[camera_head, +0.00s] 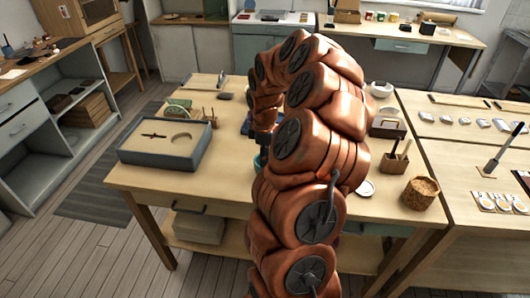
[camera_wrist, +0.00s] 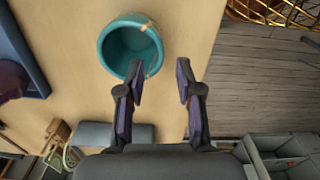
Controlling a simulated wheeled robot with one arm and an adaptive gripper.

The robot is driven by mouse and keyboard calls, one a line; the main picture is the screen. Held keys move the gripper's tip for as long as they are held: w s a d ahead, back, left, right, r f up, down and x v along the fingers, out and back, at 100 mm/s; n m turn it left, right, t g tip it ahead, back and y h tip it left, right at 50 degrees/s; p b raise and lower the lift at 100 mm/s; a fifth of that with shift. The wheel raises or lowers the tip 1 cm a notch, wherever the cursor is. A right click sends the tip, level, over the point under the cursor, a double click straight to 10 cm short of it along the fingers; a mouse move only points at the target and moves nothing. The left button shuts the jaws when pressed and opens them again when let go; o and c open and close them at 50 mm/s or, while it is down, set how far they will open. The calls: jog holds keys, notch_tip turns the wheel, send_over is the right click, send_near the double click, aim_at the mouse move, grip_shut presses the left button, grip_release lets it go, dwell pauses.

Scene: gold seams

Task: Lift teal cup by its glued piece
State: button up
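The teal cup (camera_wrist: 115,42) shows in the wrist view with its round opening towards the camera. Gold-coloured marks (camera_wrist: 146,27) sit on the rim at its right side, around the part that looks like the glued piece (camera_wrist: 158,46). In the head view only a sliver of the teal cup (camera_head: 261,161) shows beside my arm. My gripper (camera_wrist: 160,78) is open and empty, its fingers well apart. The left fingertip overlaps the cup's lower rim in the picture; I cannot tell whether it touches.
A blue-grey sand tray (camera_head: 128,157) stands on the left of the worktable. A cork pot (camera_head: 419,196), a tool block (camera_head: 390,166) and a small white dish (camera_head: 366,188) are on its right. The table's edge (camera_wrist: 207,50) runs close to the cup in the wrist view.

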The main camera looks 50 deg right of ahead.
jog(key=shift+f+b, duration=1.05)
jog(key=shift+f, duration=0.9)
jog(key=shift+c, duration=0.4)
grip_shut()
